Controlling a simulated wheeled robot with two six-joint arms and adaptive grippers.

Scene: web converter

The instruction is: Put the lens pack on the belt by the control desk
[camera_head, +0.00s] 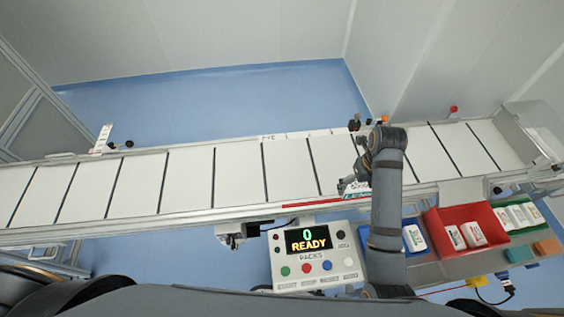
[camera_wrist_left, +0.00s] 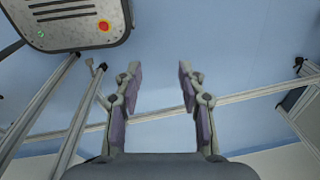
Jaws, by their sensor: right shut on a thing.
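The lens pack (camera_head: 357,188), a small white pack with green "LENS" lettering, is at the near edge of the belt (camera_head: 237,178) in the head view. My right gripper (camera_head: 349,184) is shut on it, and my right arm partly hides it. I cannot tell whether the pack touches the belt. The control desk (camera_head: 290,271) stands in front of the belt, with a display reading "0 READY" and coloured buttons. My left gripper (camera_wrist_left: 161,82) is open and empty above the floor in the left wrist view, where a grey panel with a red button shows at top left.
To the right are a blue bin (camera_head: 408,256) with a white pack, a red bin (camera_head: 437,233) with two packs and a green bin with several packs (camera_head: 517,216). Dark bars divide the belt. Its slots left of my right arm look empty.

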